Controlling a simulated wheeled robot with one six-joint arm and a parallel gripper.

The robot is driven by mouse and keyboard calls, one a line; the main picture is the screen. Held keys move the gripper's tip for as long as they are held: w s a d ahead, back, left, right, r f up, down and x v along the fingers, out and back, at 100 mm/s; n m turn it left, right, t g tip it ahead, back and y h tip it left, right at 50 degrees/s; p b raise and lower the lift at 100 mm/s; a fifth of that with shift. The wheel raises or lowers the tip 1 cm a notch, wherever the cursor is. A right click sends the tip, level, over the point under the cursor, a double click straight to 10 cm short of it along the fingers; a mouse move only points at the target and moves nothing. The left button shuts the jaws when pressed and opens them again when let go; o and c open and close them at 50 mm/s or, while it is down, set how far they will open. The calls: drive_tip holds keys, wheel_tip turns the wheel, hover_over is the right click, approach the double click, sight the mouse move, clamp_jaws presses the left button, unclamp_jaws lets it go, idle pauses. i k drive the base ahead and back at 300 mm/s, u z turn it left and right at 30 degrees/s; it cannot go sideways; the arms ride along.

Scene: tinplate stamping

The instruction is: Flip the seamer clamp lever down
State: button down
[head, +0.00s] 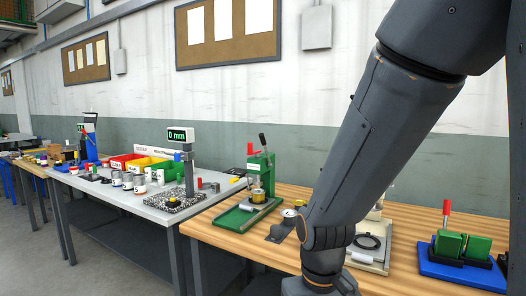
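A green bench machine (268,170) with a gold-coloured can (258,194) in it stands on the wooden bench; it looks like the seamer. A lever with a black grip (263,143) rises from its top, upright and tilted slightly left. A red part (253,149) sits beside that lever. I cannot tell for sure which part is the clamp lever. My arm comes down from the top right, across the bench in front of the scene. Its wrist reaches the bottom edge of the picture, to the right of the green machine. My gripper is below the frame.
The wooden bench (212,228) also holds a small gauge (289,213), a cream fixture (375,256) partly behind my arm, and a blue-based green fixture (462,262) with a red-handled lever (446,211). A grey table (150,207) with bins and a display stands left.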

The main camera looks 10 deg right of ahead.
sight(262, 139)
drive_tip(key=u, duration=0.2)
drive_tip(key=i, duration=1)
drive_tip(key=u, duration=0.65)
